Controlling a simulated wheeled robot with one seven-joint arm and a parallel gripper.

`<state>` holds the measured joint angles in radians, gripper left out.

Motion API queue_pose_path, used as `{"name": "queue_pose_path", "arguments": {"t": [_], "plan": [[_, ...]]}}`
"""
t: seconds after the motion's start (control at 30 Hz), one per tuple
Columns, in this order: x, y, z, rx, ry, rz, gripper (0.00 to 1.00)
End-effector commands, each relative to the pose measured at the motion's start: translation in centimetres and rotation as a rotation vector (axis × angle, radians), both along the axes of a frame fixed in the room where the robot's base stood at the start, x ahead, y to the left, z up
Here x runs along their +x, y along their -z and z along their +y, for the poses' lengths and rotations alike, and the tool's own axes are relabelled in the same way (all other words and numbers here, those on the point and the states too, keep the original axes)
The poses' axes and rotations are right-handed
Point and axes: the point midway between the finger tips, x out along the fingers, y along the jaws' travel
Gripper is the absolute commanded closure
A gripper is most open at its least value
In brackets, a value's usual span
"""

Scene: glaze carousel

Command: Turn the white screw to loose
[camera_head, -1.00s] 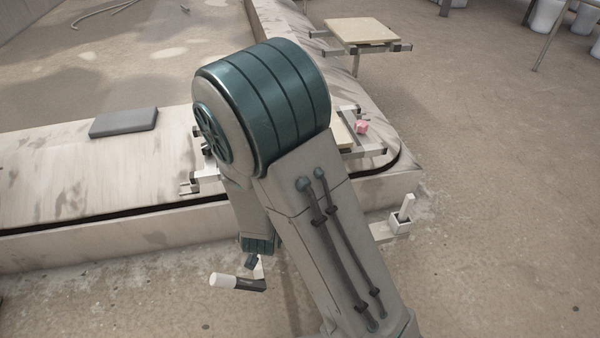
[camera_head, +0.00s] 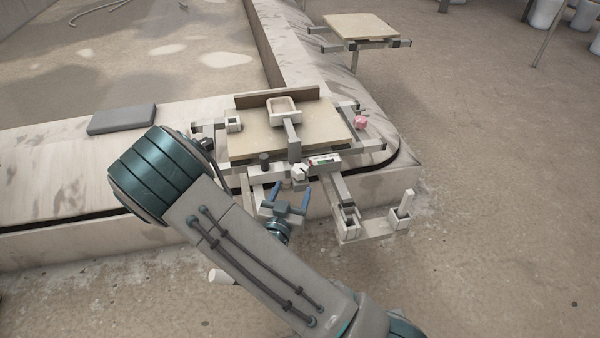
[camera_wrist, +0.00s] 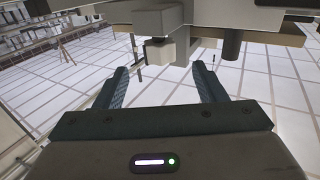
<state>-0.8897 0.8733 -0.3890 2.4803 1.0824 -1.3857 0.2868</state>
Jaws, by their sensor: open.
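The white screw (camera_head: 299,172) shows as a small pale knob at the front of the board fixture, below the grey bar. In the wrist view the pale block (camera_wrist: 158,52) that looks like the screw stands ahead, between the lines of the two fingers. My gripper (camera_head: 293,187) is open and empty, just in front of and below the screw, with its blue fingers apart. The gripper also shows in the wrist view (camera_wrist: 161,75). No touch is visible. A small plate with red and green marks (camera_head: 323,161) sits right of the screw.
The board (camera_head: 255,139) carries a pale tray (camera_head: 284,106). A dark knob (camera_head: 265,161) is left of the screw. A bracket with square sockets (camera_head: 375,232) juts out at the right. A pink object (camera_head: 361,123) lies behind it.

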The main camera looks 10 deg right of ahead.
Motion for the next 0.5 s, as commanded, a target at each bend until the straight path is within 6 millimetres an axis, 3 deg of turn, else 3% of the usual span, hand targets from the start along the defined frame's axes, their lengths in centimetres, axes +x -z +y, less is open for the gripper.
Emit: {"name": "queue_pose_path", "arguments": {"t": [0.2, 0.5], "plan": [[4.1, 0.1, -2.3, 0.002, 0.003, -0.001, 0.36], [7.0, 0.1, -3.9, 0.001, 0.001, 0.002, 0.36]]}}
